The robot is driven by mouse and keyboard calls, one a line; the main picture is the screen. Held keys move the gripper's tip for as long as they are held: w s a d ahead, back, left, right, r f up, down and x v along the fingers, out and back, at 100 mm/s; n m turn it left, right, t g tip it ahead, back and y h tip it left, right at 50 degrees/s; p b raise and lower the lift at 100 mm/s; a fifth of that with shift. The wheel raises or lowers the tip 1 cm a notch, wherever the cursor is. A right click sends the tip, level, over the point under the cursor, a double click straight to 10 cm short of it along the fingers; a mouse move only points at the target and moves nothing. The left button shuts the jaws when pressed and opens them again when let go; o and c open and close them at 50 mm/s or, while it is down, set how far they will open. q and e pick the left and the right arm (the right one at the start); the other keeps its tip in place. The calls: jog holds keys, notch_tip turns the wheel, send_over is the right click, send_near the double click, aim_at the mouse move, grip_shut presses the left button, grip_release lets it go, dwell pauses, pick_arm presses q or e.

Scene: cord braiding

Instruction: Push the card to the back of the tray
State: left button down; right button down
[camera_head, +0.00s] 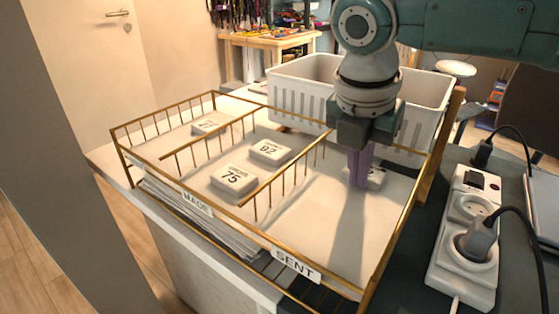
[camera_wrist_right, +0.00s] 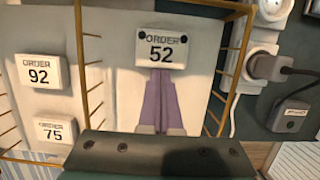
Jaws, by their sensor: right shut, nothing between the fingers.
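The brass wire tray (camera_head: 398,222) has lanes; the front labels read MADE (camera_head: 197,203) and SENT (camera_head: 297,265). A white card reading ORDER 52 (camera_wrist_right: 162,48) lies flat near the back of the SENT lane, with a narrow strip of lane floor between it and the back rail. In the head view this card (camera_head: 377,177) is mostly hidden by my right gripper (camera_head: 358,184). The purple fingers are shut and empty, pointing down; in the wrist view their tips (camera_wrist_right: 161,72) are at the card's front edge. Whether they touch is unclear. My left gripper is not in view.
Cards 75 (camera_head: 233,179) and 92 (camera_head: 270,151) lie in the middle lane, another card (camera_head: 208,127) in the left lane. A white basket (camera_head: 299,98) stands behind the tray. A power strip (camera_head: 466,240) with plugs lies to the right. The front of the SENT lane is clear.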

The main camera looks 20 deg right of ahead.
jog(key=shift+w+d, duration=0.3)
jog(key=shift+d, duration=0.1)
jog(key=shift+w+d+b, duration=0.45)
jog(key=shift+d+b, duration=0.15)
jog(key=shift+b, duration=0.1)
dwell(0.3)
jog(key=shift+p+v, duration=0.85)
jog(key=shift+p, duration=0.3)
jog(key=r+p, duration=0.1)
jog(key=p, duration=0.1)
jog(key=s+a+r+p, duration=0.1)
jog(key=p, duration=0.1)
jog(key=a+r+p, duration=0.1)
jog(key=p, duration=0.1)
jog(key=shift+s+r, duration=0.25)
jog(key=shift+r, duration=0.05)
jog(key=shift+f, duration=0.1)
